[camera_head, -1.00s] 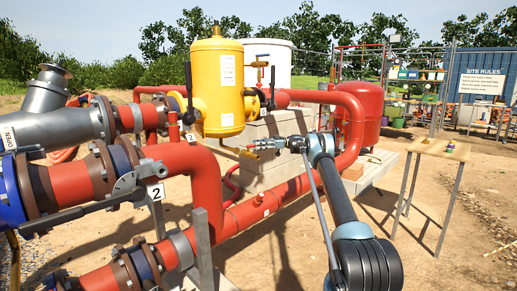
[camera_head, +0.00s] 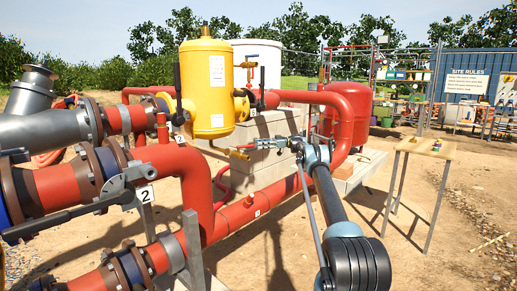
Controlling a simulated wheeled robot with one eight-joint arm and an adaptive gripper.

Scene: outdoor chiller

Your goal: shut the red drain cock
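A brass drain fitting (camera_head: 236,153) sticks out to the right below the yellow vessel (camera_head: 209,90). A small reddish part shows at its outer end, close to my gripper; I take this to be the drain cock, but it is too small to read its handle's position. My gripper (camera_head: 262,143) comes in from the right, level, with its tips at or just beside the fitting's outer end. Whether they touch it, and how far apart the fingers are, I cannot tell. My dark arm runs from the gripper down to the lower right.
Red pipes (camera_head: 330,97) pass behind and below my gripper. A black lever (camera_head: 70,217) sits on the pipe marked 2 at left.

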